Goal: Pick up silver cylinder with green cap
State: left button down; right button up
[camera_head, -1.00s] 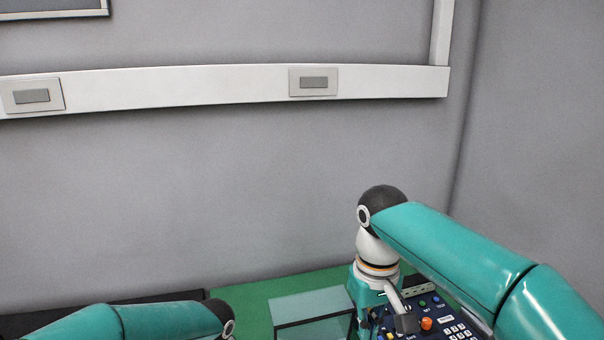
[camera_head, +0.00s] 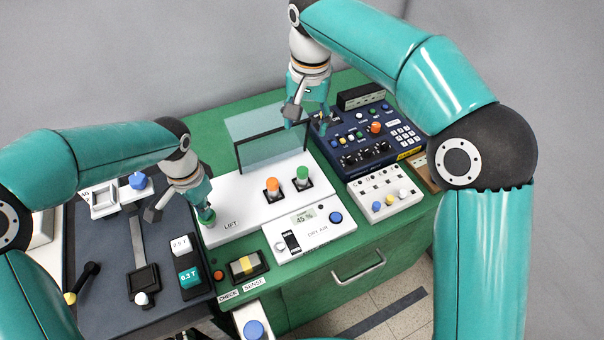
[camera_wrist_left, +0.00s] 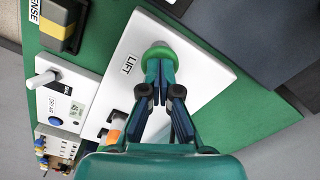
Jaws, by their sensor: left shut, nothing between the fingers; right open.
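A small cylinder with a green cap (camera_head: 302,174) stands in a dark holder on the white panel, right of an orange-capped one (camera_head: 272,186). Its body is too small to judge for silver. My left gripper (camera_head: 206,218) is shut and empty, pointing down at a round green knob beside the LIFT label, left of both cylinders. In the left wrist view its fingertips (camera_wrist_left: 161,66) overlap the green knob (camera_wrist_left: 160,48); I cannot tell whether they press it. My right gripper (camera_head: 304,122) is open and empty, above and behind the green-capped cylinder, near the glass screen.
A clear screen (camera_head: 268,140) stands behind the cylinders. A blue control box (camera_head: 360,138) and a white knob box (camera_head: 384,192) lie to the right. A white DRY AIR unit (camera_head: 309,232) is in front. A dark panel with switches (camera_head: 130,250) lies to the left.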

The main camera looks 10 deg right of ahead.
jog(key=m, duration=0.1)
send_over(302, 169)
notch_tip(302, 169, down, 5)
jog(key=shift+g, duration=0.5)
jog(key=f, duration=0.7)
jog(key=shift+d, duration=0.2)
jog(key=shift+a+f, duration=0.1)
jog(key=shift+f, duration=3.1)
grip_shut()
